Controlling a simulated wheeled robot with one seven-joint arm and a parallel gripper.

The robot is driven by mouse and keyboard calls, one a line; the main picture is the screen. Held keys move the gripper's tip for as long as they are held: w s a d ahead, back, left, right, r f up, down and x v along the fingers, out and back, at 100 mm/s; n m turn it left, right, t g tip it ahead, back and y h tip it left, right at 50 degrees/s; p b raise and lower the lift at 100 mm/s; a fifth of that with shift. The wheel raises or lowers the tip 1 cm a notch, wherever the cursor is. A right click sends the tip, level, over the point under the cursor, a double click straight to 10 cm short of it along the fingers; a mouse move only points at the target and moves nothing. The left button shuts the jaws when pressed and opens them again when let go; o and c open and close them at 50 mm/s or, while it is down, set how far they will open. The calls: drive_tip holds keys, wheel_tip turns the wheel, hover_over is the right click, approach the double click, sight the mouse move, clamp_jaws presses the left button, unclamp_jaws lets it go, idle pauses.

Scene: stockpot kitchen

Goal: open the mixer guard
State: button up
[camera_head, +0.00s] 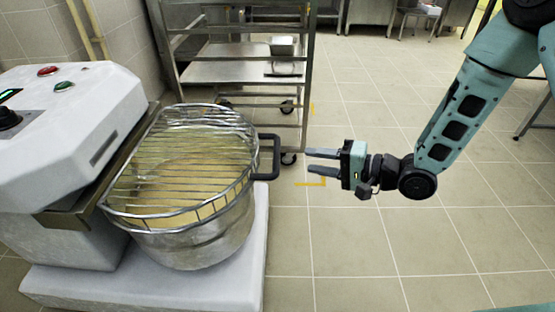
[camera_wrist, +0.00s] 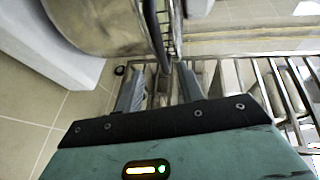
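The mixer guard (camera_head: 180,165) is a wire grid lying closed over the steel mixer bowl (camera_head: 205,240). Its dark loop handle (camera_head: 276,158) sticks out to the right, towards my gripper (camera_head: 309,161). My gripper is open and empty, just right of the handle, and a small gap shows between fingertips and handle. In the wrist view the handle (camera_wrist: 157,40) is a dark bar ahead, in line with the space between the two fingers (camera_wrist: 160,78) of my gripper. Pale dough-like stuff shows through the guard's bars.
The white mixer body (camera_head: 70,120) stands at the left, with a red button (camera_head: 48,71) and a green button (camera_head: 64,86). A wheeled steel rack (camera_head: 235,70) stands behind the bowl, close to the handle's far side. The tiled floor (camera_head: 400,255) to the right is clear.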

sight(277, 153)
drive_tip(key=b+x, duration=0.3)
drive_tip(key=x, duration=0.7)
drive_tip(key=shift+w+a, duration=0.15)
drive_tip(key=shift+a, duration=0.2)
clamp_jaws()
